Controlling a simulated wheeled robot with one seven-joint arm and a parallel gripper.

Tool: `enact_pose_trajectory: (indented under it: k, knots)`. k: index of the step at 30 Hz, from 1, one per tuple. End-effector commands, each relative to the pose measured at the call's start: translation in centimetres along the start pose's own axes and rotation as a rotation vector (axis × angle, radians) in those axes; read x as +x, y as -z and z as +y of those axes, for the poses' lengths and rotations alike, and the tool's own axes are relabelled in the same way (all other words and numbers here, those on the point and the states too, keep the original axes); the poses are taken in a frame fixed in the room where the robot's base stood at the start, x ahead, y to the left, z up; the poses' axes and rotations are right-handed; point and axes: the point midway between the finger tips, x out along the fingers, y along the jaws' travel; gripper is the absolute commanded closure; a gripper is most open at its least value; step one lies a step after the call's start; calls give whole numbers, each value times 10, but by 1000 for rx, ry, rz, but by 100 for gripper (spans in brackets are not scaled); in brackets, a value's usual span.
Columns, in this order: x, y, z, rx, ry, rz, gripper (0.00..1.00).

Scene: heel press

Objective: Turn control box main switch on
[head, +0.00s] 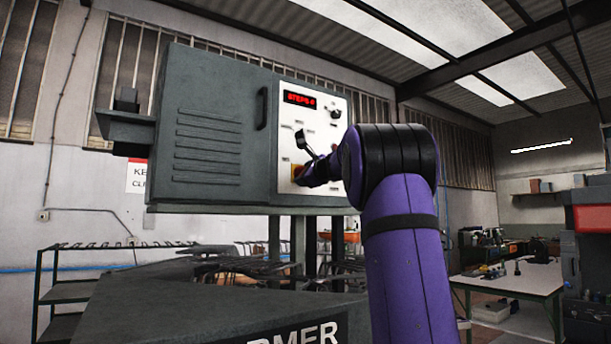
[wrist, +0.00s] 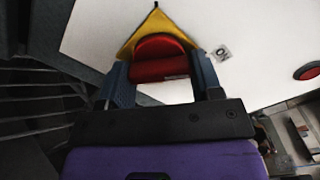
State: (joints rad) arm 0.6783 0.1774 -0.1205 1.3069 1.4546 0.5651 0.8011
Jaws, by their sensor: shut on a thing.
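The grey control box (head: 220,140) has a white panel at its right side with a red display (head: 300,98). The main switch is a red knob (wrist: 158,66) on a yellow plate (wrist: 157,27) in the wrist view. My gripper (wrist: 162,72) is at the panel with one finger on each side of the red knob, shut on it. In the head view my purple arm covers the lower right of the panel, and only a bit of the yellow plate (head: 296,169) shows.
A dark lever (head: 304,142) sticks out of the panel just above my gripper, and a dial (head: 335,113) sits higher. A red round button (wrist: 308,71) is at the right in the wrist view. A dark machine surface (head: 170,305) lies below the box.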

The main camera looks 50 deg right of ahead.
Motion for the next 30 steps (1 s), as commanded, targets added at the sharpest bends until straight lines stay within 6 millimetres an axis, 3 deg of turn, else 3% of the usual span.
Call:
enact_pose_trajectory:
  k: [9,26,27,30]
  knots:
    - [0,2,2,133,-3,2,64]
    - [0,2,3,165,-3,3,64]
    - [0,2,3,165,-3,3,38]
    - [0,2,2,164,-3,3,15]
